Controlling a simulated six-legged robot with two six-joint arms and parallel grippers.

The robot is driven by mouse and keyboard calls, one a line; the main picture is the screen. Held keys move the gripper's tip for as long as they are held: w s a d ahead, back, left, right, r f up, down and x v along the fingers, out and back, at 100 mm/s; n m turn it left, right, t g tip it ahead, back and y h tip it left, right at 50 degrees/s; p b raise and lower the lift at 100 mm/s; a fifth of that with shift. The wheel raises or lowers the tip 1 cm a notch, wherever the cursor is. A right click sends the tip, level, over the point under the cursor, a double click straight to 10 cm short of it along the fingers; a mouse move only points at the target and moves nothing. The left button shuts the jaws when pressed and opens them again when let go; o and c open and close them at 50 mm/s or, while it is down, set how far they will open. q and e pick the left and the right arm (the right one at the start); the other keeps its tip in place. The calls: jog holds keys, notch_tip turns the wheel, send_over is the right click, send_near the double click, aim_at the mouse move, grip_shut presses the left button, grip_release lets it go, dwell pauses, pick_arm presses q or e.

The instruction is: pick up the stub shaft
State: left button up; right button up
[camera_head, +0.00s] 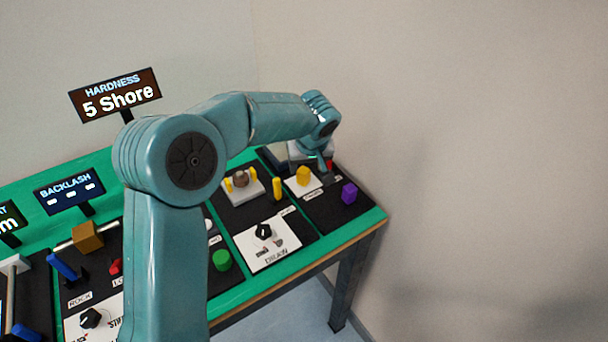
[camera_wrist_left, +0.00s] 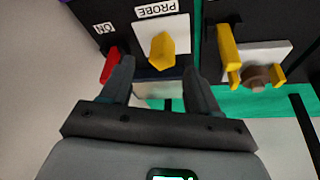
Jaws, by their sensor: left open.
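No part is plainly marked as the stub shaft. A brown round piece (camera_head: 241,179) sits between yellow jaws on a white plate, and I cannot tell if it is the shaft. It also shows at the right of the left wrist view (camera_wrist_left: 256,77). My left gripper (camera_head: 327,172) is over the far right end of the bench, partly hidden by its own wrist. In the left wrist view its two fingers (camera_wrist_left: 160,82) are apart with nothing held. A yellow block (camera_wrist_left: 161,50) on the white PROBE plate shows beyond the gap. My right gripper is not in view.
A red lever (camera_wrist_left: 110,64) marked ON is close to one left fingertip in the picture. A yellow upright (camera_head: 277,188), a purple block (camera_head: 349,193) and a green knob (camera_head: 222,260) stand on the panels. A wall is close behind the bench.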

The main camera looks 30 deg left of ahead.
aim_at(303, 170)
pick_arm(q)
jog(key=x, duration=0.2)
jog(key=p+x, duration=0.1)
jog(key=x, duration=0.2)
jog(key=shift+w+a+f, duration=0.15)
jog(key=shift+w+a, duration=0.05)
jog(key=shift+a, duration=0.25)
jog(key=shift+s, duration=0.1)
grip_shut()
